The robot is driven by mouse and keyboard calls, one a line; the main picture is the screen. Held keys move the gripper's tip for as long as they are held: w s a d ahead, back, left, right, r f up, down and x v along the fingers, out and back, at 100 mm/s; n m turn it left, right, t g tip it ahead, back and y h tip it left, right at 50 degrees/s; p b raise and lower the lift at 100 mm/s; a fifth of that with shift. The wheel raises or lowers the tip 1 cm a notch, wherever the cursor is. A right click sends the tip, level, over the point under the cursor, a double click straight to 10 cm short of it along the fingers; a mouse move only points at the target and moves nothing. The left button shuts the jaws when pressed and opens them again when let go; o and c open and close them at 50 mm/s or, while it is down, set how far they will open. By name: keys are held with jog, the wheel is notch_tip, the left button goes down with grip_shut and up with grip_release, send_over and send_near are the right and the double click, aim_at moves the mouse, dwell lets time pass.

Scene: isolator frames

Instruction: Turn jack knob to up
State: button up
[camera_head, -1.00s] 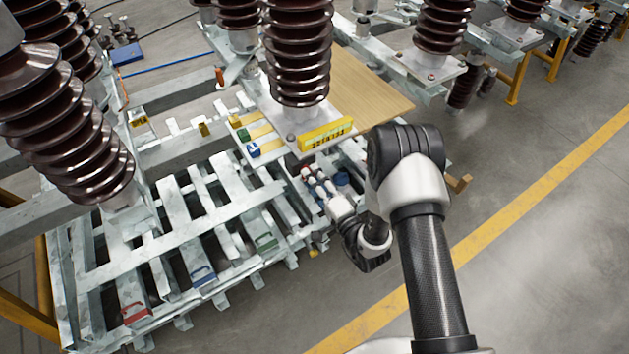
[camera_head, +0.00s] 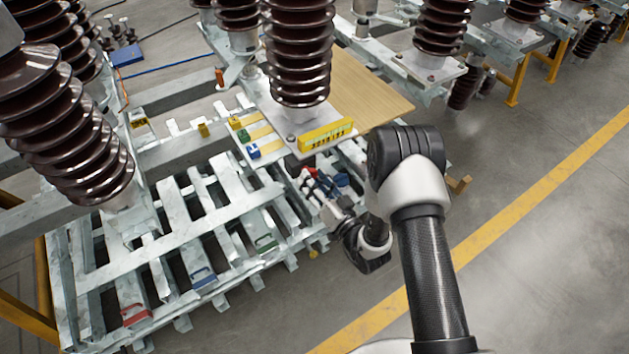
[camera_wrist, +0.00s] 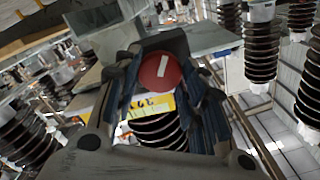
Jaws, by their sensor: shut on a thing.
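The jack knob (camera_wrist: 160,72) is a round red disc with a white bar, seen face-on between my fingers in the wrist view. The bar stands near upright in that picture, tilted a little to the right at the top. My gripper (camera_wrist: 164,84) is shut on the knob, one dark finger on each side. In the head view my gripper (camera_head: 318,186) reaches in under the plate with the yellow label (camera_head: 326,134), at the right end of the grey frame. The knob's grip is too small to make out clearly there.
Brown ribbed insulators (camera_head: 298,60) stand above and beside the frame. Flat grey slats (camera_head: 185,230) with red, blue and green handles lie to the left. A wooden board (camera_head: 365,90) is behind. Open floor (camera_head: 520,230) lies to the right.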

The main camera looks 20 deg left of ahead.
jog(key=shift+n, duration=1.2)
jog(key=o, duration=1.1)
jog(key=shift+r, duration=0.1)
notch_tip(320, 180, up, 10)
